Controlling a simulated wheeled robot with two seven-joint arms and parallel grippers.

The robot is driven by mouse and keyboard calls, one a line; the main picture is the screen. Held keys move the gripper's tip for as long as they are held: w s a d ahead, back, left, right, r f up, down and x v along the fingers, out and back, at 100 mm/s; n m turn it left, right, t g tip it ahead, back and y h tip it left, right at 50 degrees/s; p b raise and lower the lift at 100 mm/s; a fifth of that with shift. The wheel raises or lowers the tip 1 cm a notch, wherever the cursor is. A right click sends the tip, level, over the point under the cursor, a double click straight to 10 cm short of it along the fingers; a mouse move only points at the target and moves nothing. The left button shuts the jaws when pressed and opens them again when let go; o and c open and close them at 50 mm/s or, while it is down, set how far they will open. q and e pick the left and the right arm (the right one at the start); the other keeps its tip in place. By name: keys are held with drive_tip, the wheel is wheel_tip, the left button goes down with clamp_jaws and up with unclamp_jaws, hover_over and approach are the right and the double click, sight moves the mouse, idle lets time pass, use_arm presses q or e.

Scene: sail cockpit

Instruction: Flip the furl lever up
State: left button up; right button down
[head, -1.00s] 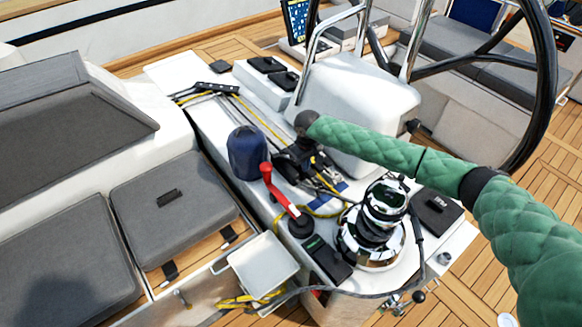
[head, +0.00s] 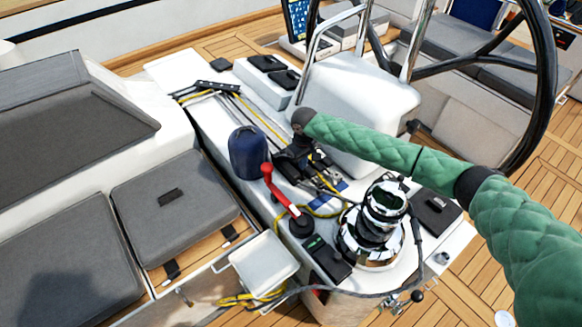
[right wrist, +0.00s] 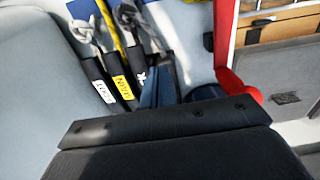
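A bank of black rope-clutch levers (head: 296,160) sits on the white cockpit console in the head view. The right wrist view shows several side by side, including one with a white label (right wrist: 104,92) and one with a yellow label (right wrist: 124,88). The label words are too small and tilted to read surely, so I cannot tell which is the furl lever. My right gripper (head: 297,152) is low over the clutch bank. Its fingers are dark against the dark levers, so their opening and any contact are unclear. My left gripper is out of view.
A red winch handle (head: 280,190) stands close by, with a navy-covered winch (head: 247,153) to its left. A chrome winch (head: 378,225) is in front. A white pod (head: 357,100) and black steering wheel (head: 545,70) stand behind. Yellow ropes cross the console.

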drive_tip(key=shift+w+r+p, duration=0.2)
drive_tip(key=shift+r+p, duration=0.05)
drive_tip(key=shift+r, duration=0.25)
drive_tip(key=shift+w+r+p, duration=0.2)
drive_tip(key=shift+r+p, duration=0.05)
drive_tip(key=shift+r, duration=0.25)
drive_tip(key=shift+w+a+r, duration=0.1)
drive_tip(key=shift+w+a+r, duration=0.1)
drive_tip(key=shift+r, duration=0.05)
drive_tip(key=shift+w+a+r+p, duration=0.35)
drive_tip(key=shift+w+a+r, duration=0.05)
drive_tip(key=shift+a+r, duration=0.05)
drive_tip(key=shift+w+r, duration=0.1)
drive_tip(key=shift+w+a+r, duration=0.5)
drive_tip(key=shift+w, duration=0.1)
